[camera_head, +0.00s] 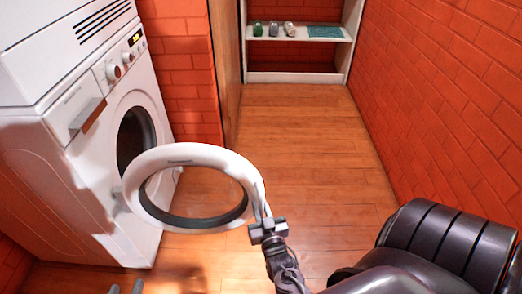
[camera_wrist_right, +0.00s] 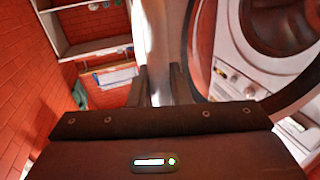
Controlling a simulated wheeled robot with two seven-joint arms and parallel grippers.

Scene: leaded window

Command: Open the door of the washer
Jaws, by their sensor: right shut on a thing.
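The white washer (camera_head: 90,165) stands at the left in the head view. Its round white door (camera_head: 190,153) is swung out from the front, and the dark drum opening (camera_head: 136,135) shows behind it. My right gripper (camera_head: 264,218) is shut on the door's rim at its free edge. In the right wrist view, the two dark fingers (camera_wrist_right: 158,85) clasp the pale rim, and the washer front (camera_wrist_right: 240,80) shows at the right. Only the tips of my left gripper (camera_head: 126,288) show at the bottom edge of the head view; whether they hold anything is hidden.
A white shelf (camera_head: 300,36) with several small items stands at the back. A brick wall (camera_head: 445,95) runs along the right side. A wooden panel (camera_head: 225,65) stands behind the washer. The wooden floor (camera_head: 310,130) between is clear.

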